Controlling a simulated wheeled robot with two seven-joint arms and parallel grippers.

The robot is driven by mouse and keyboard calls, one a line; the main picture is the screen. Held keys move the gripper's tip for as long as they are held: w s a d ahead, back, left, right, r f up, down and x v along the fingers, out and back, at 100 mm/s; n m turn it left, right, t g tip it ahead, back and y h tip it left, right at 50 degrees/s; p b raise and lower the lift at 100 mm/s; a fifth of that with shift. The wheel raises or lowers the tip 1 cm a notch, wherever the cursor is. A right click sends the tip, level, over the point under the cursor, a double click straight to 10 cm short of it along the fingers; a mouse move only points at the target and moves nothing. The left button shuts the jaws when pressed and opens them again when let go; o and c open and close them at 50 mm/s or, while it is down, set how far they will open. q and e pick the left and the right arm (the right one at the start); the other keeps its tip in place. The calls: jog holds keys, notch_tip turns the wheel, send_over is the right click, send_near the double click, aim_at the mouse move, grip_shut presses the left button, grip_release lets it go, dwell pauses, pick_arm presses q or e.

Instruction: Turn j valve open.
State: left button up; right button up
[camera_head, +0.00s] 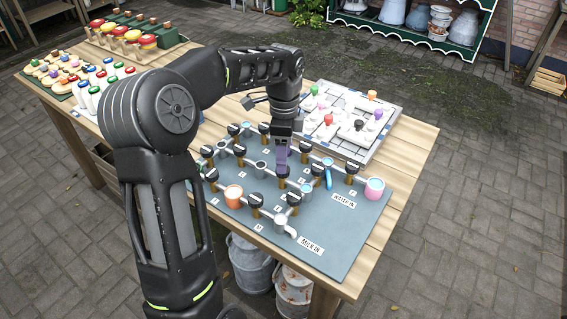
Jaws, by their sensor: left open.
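A grey-blue board (322,243) carries silver pipes with several black-knobbed valves. The small valve letters are too small to read surely, so I cannot tell which valve is j. My left arm reaches over the board, and my left gripper (281,172) points straight down, open, at a black valve knob (282,184) near the board's middle. I cannot tell whether the fingers touch or straddle this knob. Other black knobs show at the right (352,167), the front (293,198) and the left (211,174). My right gripper is out of view.
An orange cup (233,197) and a pink cup (375,188) stand on the board. A white puzzle board (385,128) with colored knobs lies behind. Metal churns (250,262) stand below the table's front edge.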

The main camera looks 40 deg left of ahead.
pick_arm(q)
jog(key=shift+s+f, duration=0.1)
jog(key=shift+f, duration=1.75)
jog(key=shift+c, duration=0.2)
grip_shut()
